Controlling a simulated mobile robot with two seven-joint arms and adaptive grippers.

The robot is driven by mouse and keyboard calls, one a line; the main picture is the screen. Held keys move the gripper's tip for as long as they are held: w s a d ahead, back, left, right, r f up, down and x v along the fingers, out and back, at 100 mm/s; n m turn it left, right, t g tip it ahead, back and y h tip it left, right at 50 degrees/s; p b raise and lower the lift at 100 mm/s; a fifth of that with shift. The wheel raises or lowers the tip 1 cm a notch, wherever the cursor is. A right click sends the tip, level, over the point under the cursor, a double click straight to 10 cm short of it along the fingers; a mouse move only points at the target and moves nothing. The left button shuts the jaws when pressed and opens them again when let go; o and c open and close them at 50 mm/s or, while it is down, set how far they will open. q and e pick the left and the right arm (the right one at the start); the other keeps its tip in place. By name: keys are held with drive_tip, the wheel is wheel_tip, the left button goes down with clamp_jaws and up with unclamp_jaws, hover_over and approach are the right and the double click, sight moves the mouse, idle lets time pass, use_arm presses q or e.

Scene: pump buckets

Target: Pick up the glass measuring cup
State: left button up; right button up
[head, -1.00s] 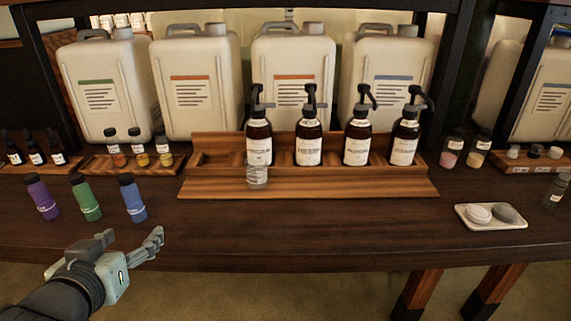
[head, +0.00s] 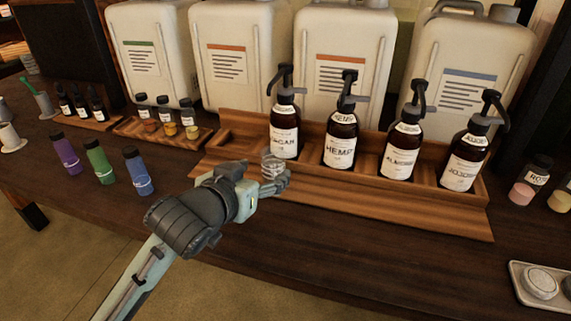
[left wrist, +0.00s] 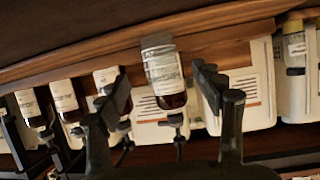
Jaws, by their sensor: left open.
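The glass measuring cup (head: 271,166) is small and clear. It stands on the front ledge of the wooden rack, in front of the leftmost pump bottle (head: 285,130), and my left gripper hides its lower part. My left gripper (head: 256,176) is open, with its fingers reaching toward the cup. In the left wrist view, which is upside down, the cup (left wrist: 160,62) shows faintly over the bottle's label, between the fingers (left wrist: 163,82). I cannot tell whether a finger touches it. My right gripper is in neither view.
The wooden rack (head: 420,212) holds several dark pump bottles. Large white canisters (head: 345,60) stand behind. Purple, green and blue bottles (head: 99,161) stand left of my arm. A white tray (head: 525,295) lies at lower right.

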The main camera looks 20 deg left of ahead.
sight(268, 166)
use_arm(q)
drive_tip(key=x, duration=0.5)
drive_tip(key=shift+w, duration=0.4)
drive_tip(key=shift+w+f, duration=0.15)
drive_tip(key=shift+w, duration=0.2)
drive_tip(key=shift+c, duration=1.2)
drive_tip(key=c, duration=0.9)
drive_tip(key=shift+c, duration=0.8)
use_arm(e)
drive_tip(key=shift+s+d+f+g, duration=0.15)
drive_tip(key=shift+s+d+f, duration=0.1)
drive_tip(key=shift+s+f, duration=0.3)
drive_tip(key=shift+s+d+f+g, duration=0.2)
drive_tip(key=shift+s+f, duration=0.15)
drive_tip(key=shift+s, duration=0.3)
